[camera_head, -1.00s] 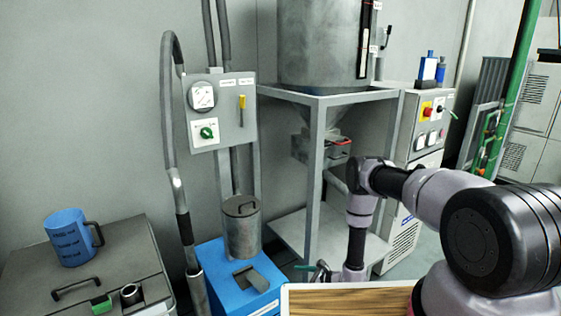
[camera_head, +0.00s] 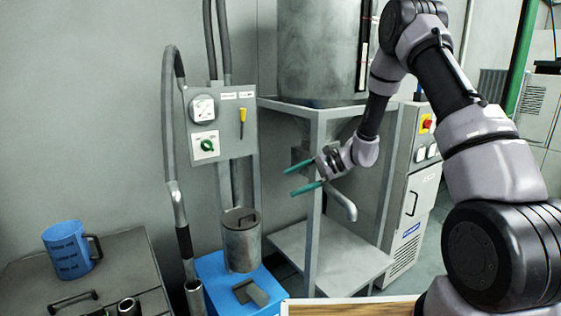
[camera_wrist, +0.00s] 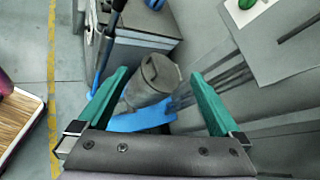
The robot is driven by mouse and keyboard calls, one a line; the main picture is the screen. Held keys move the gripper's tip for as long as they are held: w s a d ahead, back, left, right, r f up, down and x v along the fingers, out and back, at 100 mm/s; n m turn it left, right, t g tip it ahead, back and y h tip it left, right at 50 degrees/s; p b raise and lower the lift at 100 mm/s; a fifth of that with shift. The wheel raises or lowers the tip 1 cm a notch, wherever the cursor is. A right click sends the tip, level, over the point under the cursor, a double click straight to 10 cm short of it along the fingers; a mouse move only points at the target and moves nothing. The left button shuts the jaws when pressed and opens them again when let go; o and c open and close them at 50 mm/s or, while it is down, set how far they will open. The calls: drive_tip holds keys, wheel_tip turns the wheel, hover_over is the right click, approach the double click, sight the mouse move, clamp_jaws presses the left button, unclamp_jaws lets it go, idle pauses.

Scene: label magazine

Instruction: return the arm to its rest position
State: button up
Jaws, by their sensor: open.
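My arm reaches up and over from the right in the head view. My gripper (camera_head: 303,178) hangs in the air in front of the steel hopper frame, with its green fingers spread and pointing left. In the wrist view my gripper (camera_wrist: 158,100) is open, with nothing held between the fingers. Beyond the fingers, well apart from them, the wrist view shows a grey lidded canister (camera_wrist: 152,82) on a blue base.
The hopper stand (camera_head: 316,225) is close behind my gripper. A control panel (camera_head: 222,120) hangs left of it. The canister (camera_head: 241,243) stands on a blue box (camera_head: 215,275). A blue jug (camera_head: 70,250) sits on a grey cabinet (camera_head: 130,250) at left.

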drive_tip(key=s+d+r+n+h, duration=0.25)
drive_tip(key=s+r, duration=0.25)
drive_tip(key=r, duration=0.7)
drive_tip(key=s+d+r+n+t+h, duration=0.2)
drive_tip(key=s+d+r+t+h, duration=0.1)
drive_tip(key=s+d+r, duration=0.5)
drive_tip(key=s+d+r+n+t+h, duration=0.3)
drive_tip(key=s+d+r, duration=0.6)
drive_tip(key=s, duration=0.6)
drive_tip(key=shift+s+d+n+t+h, duration=0.2)
drive_tip(key=shift+n+t+h, duration=0.25)
drive_tip(key=shift+h, duration=0.7)
drive_tip(key=shift+c, duration=0.3)
